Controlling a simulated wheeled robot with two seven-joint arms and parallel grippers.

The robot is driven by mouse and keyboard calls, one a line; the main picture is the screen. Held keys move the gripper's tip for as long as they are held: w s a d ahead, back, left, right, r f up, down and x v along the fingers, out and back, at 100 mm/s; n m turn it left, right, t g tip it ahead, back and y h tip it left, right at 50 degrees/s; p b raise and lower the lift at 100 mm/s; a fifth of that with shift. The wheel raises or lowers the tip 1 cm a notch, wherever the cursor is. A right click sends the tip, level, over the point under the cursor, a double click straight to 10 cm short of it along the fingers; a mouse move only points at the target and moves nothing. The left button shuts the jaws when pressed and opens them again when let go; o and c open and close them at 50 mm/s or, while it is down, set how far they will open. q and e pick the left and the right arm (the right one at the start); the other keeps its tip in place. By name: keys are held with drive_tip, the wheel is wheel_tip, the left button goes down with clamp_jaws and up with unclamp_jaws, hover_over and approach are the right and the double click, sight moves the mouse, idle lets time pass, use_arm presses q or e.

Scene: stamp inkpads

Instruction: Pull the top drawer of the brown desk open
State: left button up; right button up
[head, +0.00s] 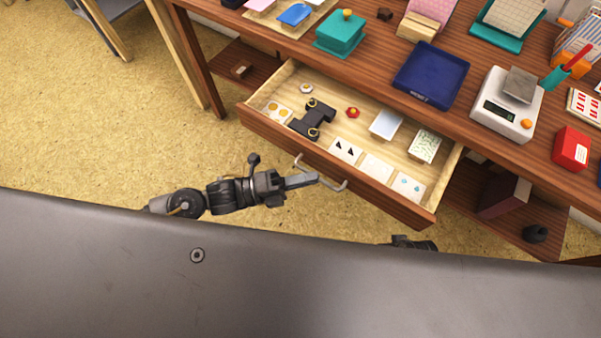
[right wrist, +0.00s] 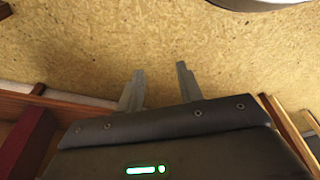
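The top drawer (head: 337,165) of the brown desk (head: 375,95) is pulled well out, and its inside shows. Its light metal bar handle (head: 336,186) is on the front panel. My left gripper (head: 316,178) is at the middle of this handle, its fingers close together and seemingly shut on the bar. My right gripper (right wrist: 158,85) shows in the right wrist view with its two fingers apart and nothing between them. Only a dark part of my right arm shows at the lower right of the head view.
The drawer holds a dark stapler-like object (head: 312,119), a red piece (head: 353,112), a white pad (head: 386,124) and several cards. On the desktop are a blue tray (head: 431,76), a scale (head: 507,108) and a teal box (head: 340,36). Bare floor (head: 90,130) lies to the left.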

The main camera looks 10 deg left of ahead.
use_arm(q)
drive_tip(key=o, duration=0.4)
drive_tip(key=shift+c, duration=0.2)
